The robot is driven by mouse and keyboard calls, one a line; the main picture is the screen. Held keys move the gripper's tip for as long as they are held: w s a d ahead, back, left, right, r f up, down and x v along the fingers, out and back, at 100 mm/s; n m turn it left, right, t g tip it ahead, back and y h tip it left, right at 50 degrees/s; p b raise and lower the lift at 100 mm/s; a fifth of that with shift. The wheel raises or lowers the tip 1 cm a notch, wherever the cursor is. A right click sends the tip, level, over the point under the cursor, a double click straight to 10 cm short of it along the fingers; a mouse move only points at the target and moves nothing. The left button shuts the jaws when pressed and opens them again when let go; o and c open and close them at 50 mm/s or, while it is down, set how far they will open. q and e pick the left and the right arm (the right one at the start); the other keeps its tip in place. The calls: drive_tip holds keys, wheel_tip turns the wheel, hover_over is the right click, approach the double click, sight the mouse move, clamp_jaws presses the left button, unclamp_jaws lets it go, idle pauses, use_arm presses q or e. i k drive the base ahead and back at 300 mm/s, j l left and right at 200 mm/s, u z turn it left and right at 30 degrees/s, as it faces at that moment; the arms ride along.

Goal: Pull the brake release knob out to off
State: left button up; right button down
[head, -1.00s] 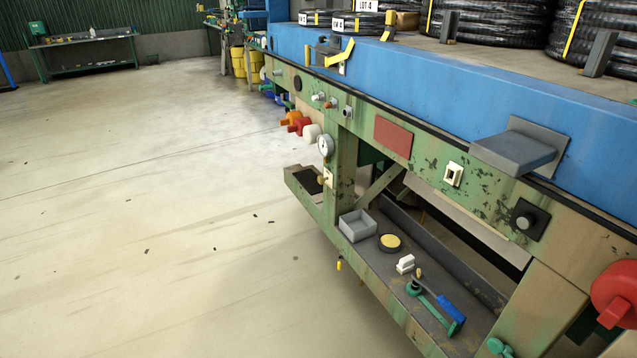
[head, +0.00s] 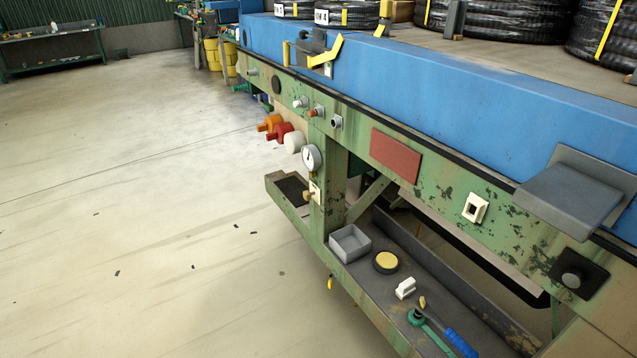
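No label marks the brake release knob, so I cannot tell which fitting it is. A brass-coloured knob (head: 308,196) sticks out of a small pale plate below a white gauge (head: 311,158) on the green frame. Small fittings, one white-tipped (head: 299,102) and one red-tipped (head: 315,112), stick out higher on the green rail. Whether any is in or out is too small to tell. Neither of my grippers is in view.
A grey ledge (head: 570,195) juts from the blue beam (head: 450,95) at the right. A lower shelf holds a grey box (head: 350,244), a yellow-topped disc (head: 386,262) and a blue-handled tool (head: 460,343). Orange and red couplings (head: 281,133) stick out leftward.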

sight(307, 195)
drive_tip(key=i+j+z, duration=0.25)
drive_tip(key=i+j, duration=0.2)
drive_tip(key=i, duration=0.35)
drive_tip(key=i+j+z, duration=0.3)
drive_tip(key=i+j, duration=0.3)
drive_tip(key=i, duration=0.2)
